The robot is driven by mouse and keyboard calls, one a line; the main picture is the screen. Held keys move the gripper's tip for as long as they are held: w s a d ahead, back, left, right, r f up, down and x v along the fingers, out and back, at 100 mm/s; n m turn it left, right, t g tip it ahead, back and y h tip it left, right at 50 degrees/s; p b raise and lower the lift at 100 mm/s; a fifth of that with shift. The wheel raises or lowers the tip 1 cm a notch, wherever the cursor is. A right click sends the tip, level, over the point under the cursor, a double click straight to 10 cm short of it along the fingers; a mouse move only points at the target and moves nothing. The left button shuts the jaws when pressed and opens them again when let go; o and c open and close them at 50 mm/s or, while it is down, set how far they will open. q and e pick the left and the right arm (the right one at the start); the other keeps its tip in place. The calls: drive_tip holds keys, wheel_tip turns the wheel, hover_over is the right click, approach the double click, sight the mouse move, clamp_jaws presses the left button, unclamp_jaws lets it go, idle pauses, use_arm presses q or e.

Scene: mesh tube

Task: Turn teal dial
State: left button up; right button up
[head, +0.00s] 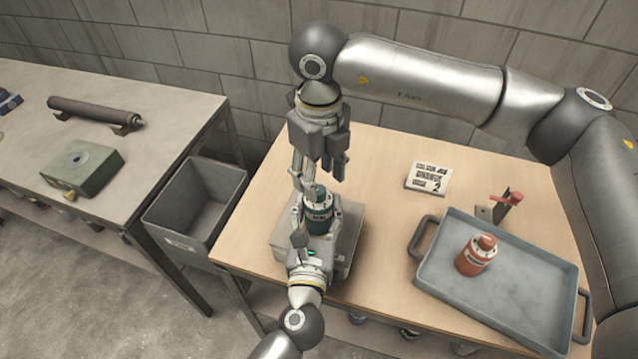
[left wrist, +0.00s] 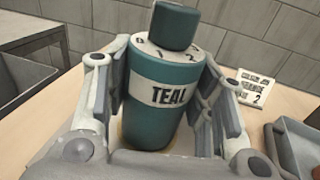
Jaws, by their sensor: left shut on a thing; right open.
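A teal canister (head: 320,224) labelled TEAL stands upright on a grey stand (head: 347,240) on the wooden table. Its dial, a teal knob (left wrist: 174,26) above a pale numbered ring (left wrist: 165,50), is on top. My left gripper (head: 317,211) is shut on the canister's body, with a finger on either side in the left wrist view. My right gripper (head: 321,176) is open and points down just above the knob; its fingers seem apart from the knob. The knob is partly hidden by the grippers in the head view.
A grey tray (head: 500,312) with a red canister (head: 476,255) is at the right. A sign card (head: 430,178) and a red-topped fixture (head: 508,199) stand behind it. An empty grey bin (head: 195,205) and a bench with a green box (head: 82,165) are at the left.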

sight(319, 190)
drive_tip(key=shift+f, duration=1.7)
drive_tip(key=c, duration=1.1)
drive_tip(key=shift+o, duration=0.2)
